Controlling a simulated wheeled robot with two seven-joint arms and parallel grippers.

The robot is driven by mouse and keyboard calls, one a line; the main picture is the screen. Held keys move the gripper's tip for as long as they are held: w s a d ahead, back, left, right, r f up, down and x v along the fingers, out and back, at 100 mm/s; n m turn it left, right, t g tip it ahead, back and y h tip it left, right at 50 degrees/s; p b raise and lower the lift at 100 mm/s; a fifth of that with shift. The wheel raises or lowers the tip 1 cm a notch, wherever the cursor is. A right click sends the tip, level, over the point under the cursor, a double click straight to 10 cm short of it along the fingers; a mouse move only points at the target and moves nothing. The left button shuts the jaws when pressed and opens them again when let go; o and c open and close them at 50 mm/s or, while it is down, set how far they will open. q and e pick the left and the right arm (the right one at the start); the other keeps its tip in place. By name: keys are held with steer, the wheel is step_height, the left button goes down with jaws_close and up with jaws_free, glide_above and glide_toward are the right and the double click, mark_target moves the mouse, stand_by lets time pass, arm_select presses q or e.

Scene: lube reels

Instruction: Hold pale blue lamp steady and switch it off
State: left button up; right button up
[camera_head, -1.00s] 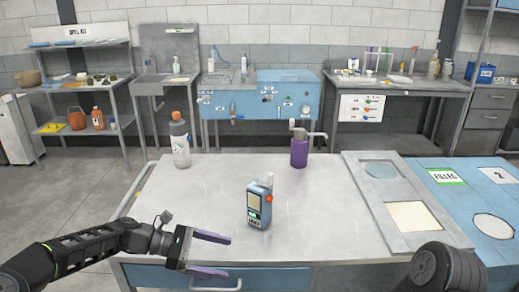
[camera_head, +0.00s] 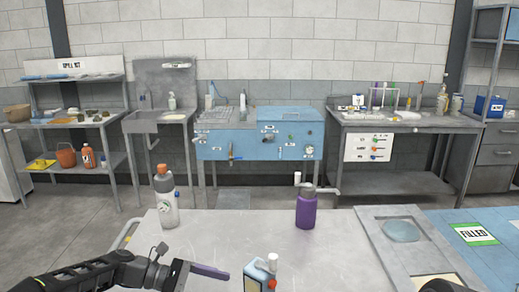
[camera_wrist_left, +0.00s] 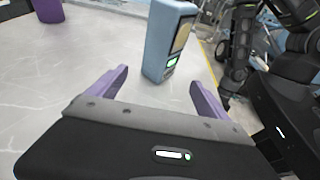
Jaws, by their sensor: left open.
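In the left wrist view the lamp (camera_wrist_left: 165,45) stands beyond my left gripper (camera_wrist_left: 158,88), roughly ahead of the gap between the purple fingers. The gripper is open and empty, apart from the lamp. My right gripper is not in view.
A white bottle with an orange cap (camera_head: 165,198) and a purple bottle (camera_head: 306,208) stand farther back on the worktable (camera_head: 235,228). A grey panel (camera_head: 385,232) and a blue surface marked "FILLED" (camera_head: 475,235) lie to the right. The tabletop between the bottles is clear.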

arm_select(q)
steer(key=shift+d+f, duration=0.1)
steer(key=shift+d+f+b, duration=0.2)
steer(key=shift+d+b, duration=0.2)
steer(key=shift+d, duration=0.15)
steer(key=b+x, duration=0.2)
steer(key=x, duration=0.2)
steer(key=shift+d+f, duration=0.15)
steer(key=shift+d, duration=0.05)
steer(key=shift+x, duration=2.1)
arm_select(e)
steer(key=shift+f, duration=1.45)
arm_select(q)
steer(key=c, duration=1.2)
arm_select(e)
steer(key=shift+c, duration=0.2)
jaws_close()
